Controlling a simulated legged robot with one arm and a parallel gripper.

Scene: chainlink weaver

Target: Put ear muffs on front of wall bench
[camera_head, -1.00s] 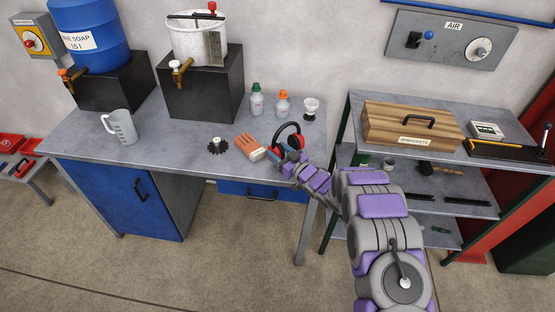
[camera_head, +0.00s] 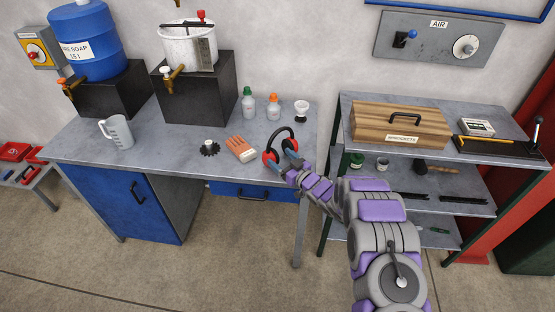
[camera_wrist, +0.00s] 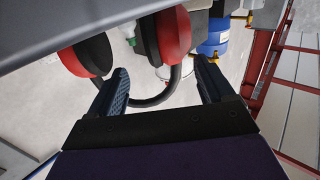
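The ear muffs (camera_head: 285,139), with red and black cups and a black headband, are at the front right of the grey wall bench top (camera_head: 180,155). The headband arches upward; I cannot tell whether the cups touch the bench. My gripper (camera_head: 289,168) is at the bench's front edge, close by the cups. In the wrist view, the ear muffs' red cup (camera_wrist: 173,34) and the curved headband show just ahead of my gripper (camera_wrist: 161,72). Its two dark fingers are spread wide, with part of the headband in the gap between them. I see no finger closed on it.
An orange glove (camera_head: 240,147) and a black gear (camera_head: 209,148) lie left of the ear muffs. Two bottles (camera_head: 260,105) and a white cup (camera_head: 301,109) stand behind. A shelf unit with a wooden box (camera_head: 400,126) stands right. A jug (camera_head: 117,132) is left.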

